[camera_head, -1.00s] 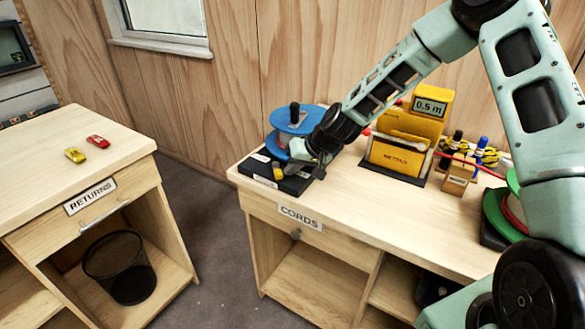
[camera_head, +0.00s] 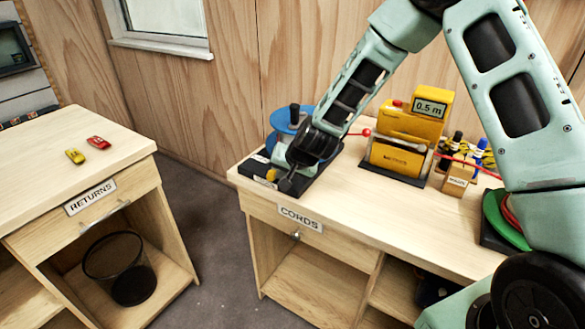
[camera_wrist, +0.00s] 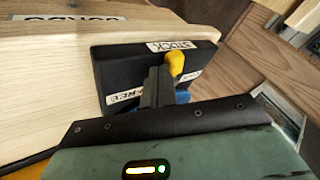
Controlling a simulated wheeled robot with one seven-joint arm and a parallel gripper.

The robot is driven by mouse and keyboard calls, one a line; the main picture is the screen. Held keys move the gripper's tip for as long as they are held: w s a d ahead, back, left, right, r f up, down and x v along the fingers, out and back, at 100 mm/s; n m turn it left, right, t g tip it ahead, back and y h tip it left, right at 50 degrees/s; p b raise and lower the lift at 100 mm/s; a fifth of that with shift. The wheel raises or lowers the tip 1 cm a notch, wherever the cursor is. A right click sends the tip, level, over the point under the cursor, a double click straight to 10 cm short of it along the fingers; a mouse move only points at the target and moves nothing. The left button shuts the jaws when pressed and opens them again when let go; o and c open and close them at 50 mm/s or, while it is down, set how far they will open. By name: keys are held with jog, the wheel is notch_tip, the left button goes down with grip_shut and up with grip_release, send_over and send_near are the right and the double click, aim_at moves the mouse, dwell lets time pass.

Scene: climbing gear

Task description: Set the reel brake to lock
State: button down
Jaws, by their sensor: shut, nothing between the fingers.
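The blue reel (camera_head: 287,122) stands on a black base (camera_head: 258,166) at the left end of the cords desk. Its brake lever has a yellow knob (camera_head: 271,174), near the base's front left; it also shows in the wrist view (camera_wrist: 176,62). My gripper (camera_head: 287,186) is shut and empty, low over the front of the base, just right of the knob. In the wrist view the fingers (camera_wrist: 158,85) are right beside the knob; I cannot tell if they touch it. A label partly reading "FREE" (camera_wrist: 125,95) is partly covered by my gripper. No lock label is readable.
A yellow meter (camera_head: 412,125) showing 0.5 m stands right of the reel, with a red cord running past it to a green reel (camera_head: 505,220). The returns desk (camera_head: 130,150) is at left, with two small toy-like items.

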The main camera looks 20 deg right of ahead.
jog(key=a+m+h+p, duration=0.1)
jog(key=m+p, duration=0.1)
jog(key=a+m+h+p, duration=0.1)
jog(key=p, duration=0.1)
jog(key=shift+w+a+r+m, duration=0.2)
jog(key=shift+a+r+m, duration=0.1)
jog(key=shift+r+m, duration=0.1)
jog(key=a+m+h+p, duration=0.1)
jog(key=m+p, duration=0.1)
jog(key=w+a+m+h+p, duration=0.1)
jog(key=m+p, duration=0.1)
jog(key=p, duration=0.1)
jog(key=w+m+h+p, duration=0.1)
jog(key=m+h+p, duration=0.1)
jog(key=p, duration=0.1)
jog(key=shift+w+a+f+g, duration=0.2)
jog(key=shift+a+f+g, duration=0.2)
jog(key=shift+d, duration=0.1)
jog(key=shift+w+d, duration=0.35)
jog(key=shift+d, duration=0.3)
jog(key=shift+s, duration=0.15)
